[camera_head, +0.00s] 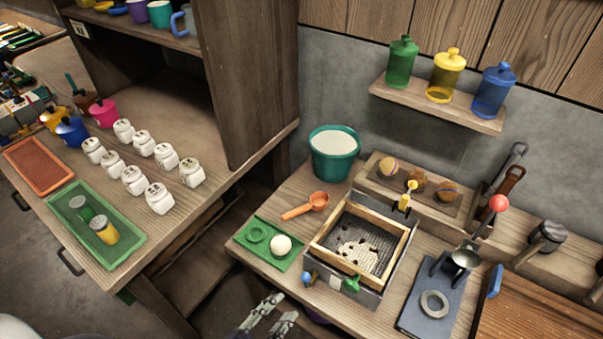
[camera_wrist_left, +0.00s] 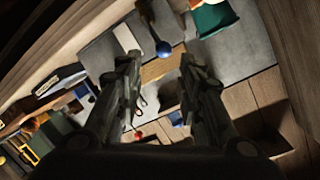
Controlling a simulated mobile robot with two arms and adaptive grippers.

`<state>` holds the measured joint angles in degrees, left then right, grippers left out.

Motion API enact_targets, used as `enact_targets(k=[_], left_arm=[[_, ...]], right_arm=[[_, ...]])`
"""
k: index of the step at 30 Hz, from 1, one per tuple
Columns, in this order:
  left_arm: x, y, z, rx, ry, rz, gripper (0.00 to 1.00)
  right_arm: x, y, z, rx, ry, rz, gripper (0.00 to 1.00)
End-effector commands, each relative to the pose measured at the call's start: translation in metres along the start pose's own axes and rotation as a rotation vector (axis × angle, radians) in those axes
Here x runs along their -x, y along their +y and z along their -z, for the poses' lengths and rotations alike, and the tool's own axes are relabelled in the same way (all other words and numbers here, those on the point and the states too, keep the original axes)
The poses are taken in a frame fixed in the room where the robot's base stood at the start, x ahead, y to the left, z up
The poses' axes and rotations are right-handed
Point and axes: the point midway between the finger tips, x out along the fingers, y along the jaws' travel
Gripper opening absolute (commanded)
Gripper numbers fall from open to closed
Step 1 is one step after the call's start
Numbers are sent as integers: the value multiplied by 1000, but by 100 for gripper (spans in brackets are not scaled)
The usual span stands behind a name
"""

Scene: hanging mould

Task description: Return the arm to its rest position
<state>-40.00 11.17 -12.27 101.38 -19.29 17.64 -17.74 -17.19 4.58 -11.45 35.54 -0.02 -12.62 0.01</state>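My left gripper (camera_head: 281,308) shows at the bottom centre of the head view, in front of the workbench's near edge. In the left wrist view the fingers (camera_wrist_left: 160,60) also stand apart and empty, with blurred furniture beyond. Most of the left arm is outside the head view. My right gripper is not in view.
White jars (camera_head: 160,199) stand on the left counter. A shelf (camera_head: 437,107) holds coloured canisters.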

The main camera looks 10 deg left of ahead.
Motion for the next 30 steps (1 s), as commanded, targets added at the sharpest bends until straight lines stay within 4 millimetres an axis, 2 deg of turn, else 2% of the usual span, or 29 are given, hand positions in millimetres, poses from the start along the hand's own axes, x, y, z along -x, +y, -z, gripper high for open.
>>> enact_targets(k=[4,7,8,11,14,15,18,21,25,27,30], left_arm=[[0,1,-2,3,-5,-2,34],[-2,10,-21,27,-48,-17,34],[-2,15,-32,40,-72,-25,34],[-1,40,-81,107,-190,-63,34],[8,72,-141,194,-347,-107,34],[14,85,-164,233,-412,-124,34],[34,118,-217,323,-576,-161,34],[61,151,-264,411,-742,-192,34],[103,190,-309,518,-950,-224,34],[125,206,-326,565,-1048,-235,34],[151,224,-340,617,-1156,-246,34]], right_arm=[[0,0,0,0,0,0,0],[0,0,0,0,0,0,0],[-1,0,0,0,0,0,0],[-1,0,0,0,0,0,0],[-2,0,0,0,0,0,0],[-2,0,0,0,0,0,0],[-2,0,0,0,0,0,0],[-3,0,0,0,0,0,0],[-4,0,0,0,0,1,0],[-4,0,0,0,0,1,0],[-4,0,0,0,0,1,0]])
